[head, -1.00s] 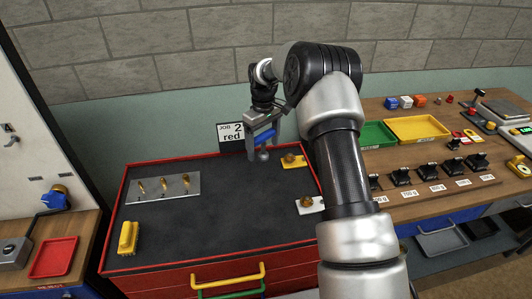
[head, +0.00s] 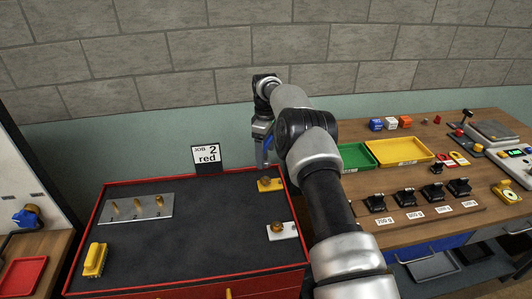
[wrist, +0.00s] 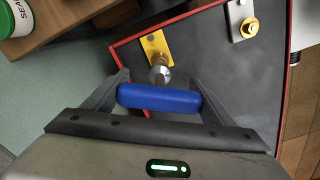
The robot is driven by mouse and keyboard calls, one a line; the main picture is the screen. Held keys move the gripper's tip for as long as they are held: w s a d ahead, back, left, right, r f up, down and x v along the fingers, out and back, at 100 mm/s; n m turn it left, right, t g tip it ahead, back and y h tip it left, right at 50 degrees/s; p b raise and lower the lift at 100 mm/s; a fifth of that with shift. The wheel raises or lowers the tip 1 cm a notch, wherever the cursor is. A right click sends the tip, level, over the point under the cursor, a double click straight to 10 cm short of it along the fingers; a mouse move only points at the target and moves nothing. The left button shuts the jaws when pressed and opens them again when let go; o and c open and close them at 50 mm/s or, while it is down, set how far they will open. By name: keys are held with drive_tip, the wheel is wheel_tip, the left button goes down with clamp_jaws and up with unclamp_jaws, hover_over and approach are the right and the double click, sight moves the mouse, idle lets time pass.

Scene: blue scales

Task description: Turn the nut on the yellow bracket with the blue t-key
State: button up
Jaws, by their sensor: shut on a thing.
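My gripper (wrist: 159,97) is shut on the blue handle of the t-key (wrist: 160,99), which lies crosswise between the fingers in the wrist view. The key's silver socket end (wrist: 159,75) points away from me, toward the yellow bracket (wrist: 156,46). The socket overlaps the bracket's near end and hides the nut there; I cannot tell whether they touch. In the head view, my gripper (head: 264,148) is just above the yellow bracket (head: 272,187) at the cabinet top's back right corner. The bracket's brass nut (head: 265,181) shows there.
A white bracket (head: 290,231) with another brass nut stands nearer on the same red-edged cabinet top (head: 170,240). A bench with trays stands right.

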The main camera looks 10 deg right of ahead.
sight(265, 159)
drive_tip(key=shift+f+b, duration=1.4)
drive_tip(key=shift+f, duration=1.35)
drive_tip(key=shift+f+b, duration=0.95)
drive_tip(key=shift+f, duration=0.2)
drive_tip(key=shift+m, duration=0.9)
